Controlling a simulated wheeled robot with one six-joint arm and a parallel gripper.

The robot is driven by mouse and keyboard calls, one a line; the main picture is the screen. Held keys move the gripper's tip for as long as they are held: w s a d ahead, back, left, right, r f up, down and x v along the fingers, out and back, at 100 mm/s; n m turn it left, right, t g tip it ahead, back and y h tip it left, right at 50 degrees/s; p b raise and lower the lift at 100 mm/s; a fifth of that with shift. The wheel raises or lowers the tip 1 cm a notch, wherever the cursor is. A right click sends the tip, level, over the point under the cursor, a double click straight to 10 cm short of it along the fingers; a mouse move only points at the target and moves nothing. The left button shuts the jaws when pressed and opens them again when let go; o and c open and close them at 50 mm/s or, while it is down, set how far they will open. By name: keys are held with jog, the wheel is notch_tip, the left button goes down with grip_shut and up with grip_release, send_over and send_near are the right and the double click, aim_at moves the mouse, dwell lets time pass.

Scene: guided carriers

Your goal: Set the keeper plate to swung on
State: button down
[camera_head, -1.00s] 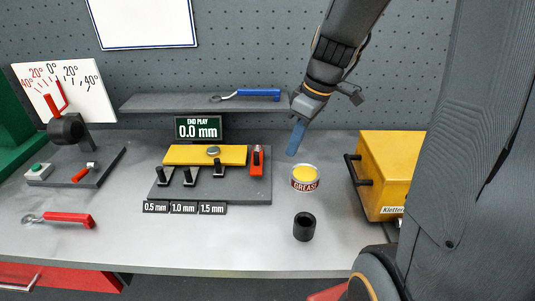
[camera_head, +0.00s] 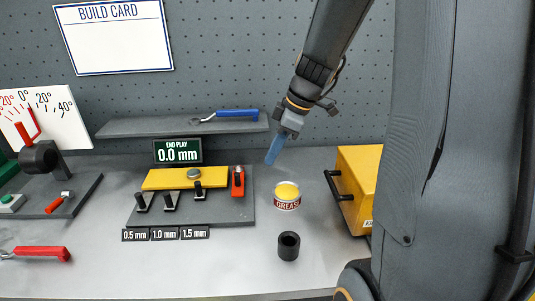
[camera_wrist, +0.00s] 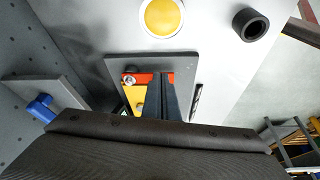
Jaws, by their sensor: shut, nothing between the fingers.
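A short orange-red plate (camera_head: 238,182), which looks like the keeper plate, sits upright in the picture at the right end of the yellow bar (camera_head: 160,179) on a dark fixture board. The orange-red plate also shows in the wrist view (camera_wrist: 150,78), with a pale screw head near one end. It stands beside the bar, not along it. My gripper (camera_head: 271,160) is shut and empty, raised above and right of the fixture in the head view. In the wrist view my closed fingers (camera_wrist: 165,80) hide part of the orange-red plate. I see no contact.
A grease tin (camera_head: 287,196) and a black sleeve (camera_head: 288,245) stand right of the fixture. A yellow case (camera_head: 358,170) is farther right. A shelf (camera_head: 150,127) with a blue-handled wrench overhangs the back.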

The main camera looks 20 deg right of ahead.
jog(key=p, duration=0.2)
send_near(243, 185)
notch_tip(243, 185, down, 4)
jog(key=s+d, duration=0.1)
jog(key=d, duration=0.1)
jog(key=shift+w+a+f+p, duration=0.1)
jog(key=shift+w+a+p, duration=0.2)
jog(key=shift+a, duration=0.3)
jog(key=shift+w+a+r+p, duration=0.1)
jog(key=shift+w+a+p, duration=0.2)
jog(key=shift+a, duration=0.3)
jog(key=shift+w+a+f+p, duration=0.1)
jog(key=shift+w+a+p, duration=0.2)
jog(key=shift+a, duration=0.3)
